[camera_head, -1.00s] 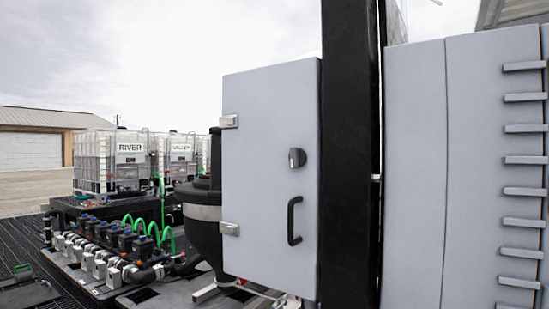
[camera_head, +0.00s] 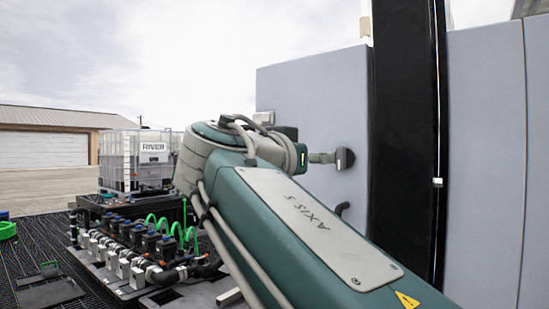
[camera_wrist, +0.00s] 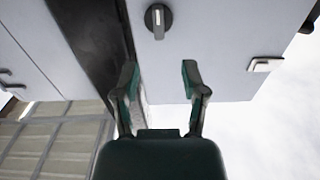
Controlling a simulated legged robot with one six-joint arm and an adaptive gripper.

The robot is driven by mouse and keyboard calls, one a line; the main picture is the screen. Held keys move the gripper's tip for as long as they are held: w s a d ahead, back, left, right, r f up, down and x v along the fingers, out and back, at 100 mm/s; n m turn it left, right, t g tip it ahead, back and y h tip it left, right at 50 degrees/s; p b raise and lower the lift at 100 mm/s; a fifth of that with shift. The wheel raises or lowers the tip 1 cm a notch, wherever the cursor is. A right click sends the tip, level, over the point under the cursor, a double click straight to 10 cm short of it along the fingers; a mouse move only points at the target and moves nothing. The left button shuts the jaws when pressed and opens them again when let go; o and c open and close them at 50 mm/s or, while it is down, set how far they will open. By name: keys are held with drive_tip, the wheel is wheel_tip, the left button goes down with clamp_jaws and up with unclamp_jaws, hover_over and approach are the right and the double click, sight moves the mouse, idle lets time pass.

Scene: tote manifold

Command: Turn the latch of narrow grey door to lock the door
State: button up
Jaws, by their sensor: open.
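The narrow grey door (camera_head: 300,85) stands left of a thick black post and looks closed. Its latch (camera_head: 345,158) is a small dark round knob, which also shows in the wrist view (camera_wrist: 157,20) with a pale bar upright in that picture. My gripper (camera_head: 322,157) is raised in front of the door close to the latch in the head view. In the wrist view my gripper (camera_wrist: 160,76) has its two fingers spread and empty, with the latch beyond the tips, roughly centred between them. My arm hides much of the door's lower part.
A black handle (camera_head: 342,208) sits below the latch, partly hidden by my arm. A metal hinge (camera_head: 264,117) is on the door's left edge. The black post (camera_head: 403,120) stands just right of the door. Pipes with green hoses (camera_head: 165,235) lie low on the left.

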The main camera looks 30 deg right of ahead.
sight(339, 157)
drive_tip(key=x, duration=0.9)
drive_tip(key=shift+d, duration=0.15)
clamp_jaws()
